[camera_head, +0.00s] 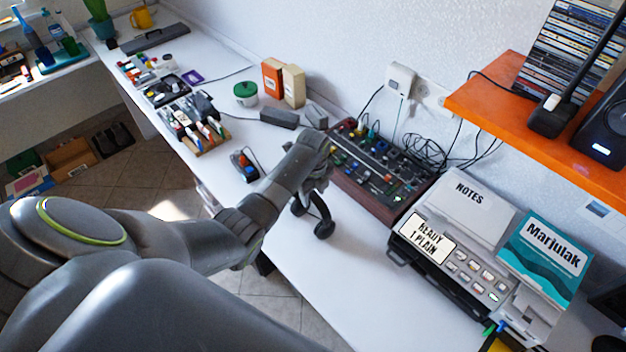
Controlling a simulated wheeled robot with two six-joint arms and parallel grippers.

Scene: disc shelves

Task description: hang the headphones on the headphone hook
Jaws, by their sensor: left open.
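The headphones (324,227) are black and lie on the white desk in the middle of the view. An ear cup and part of the band show; the rest is hidden behind my left gripper. My left gripper (317,180) is open, directly over the headphones' upper part. I cannot tell whether it touches them. I cannot make out the headphone hook in this view. My right gripper is not in view.
A mixer (378,165) with many knobs and cables stands close behind my gripper. A printer-like device (450,258) stands to the right. An orange shelf (530,118) juts out at upper right. The desk (355,270) is clear in front of the headphones.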

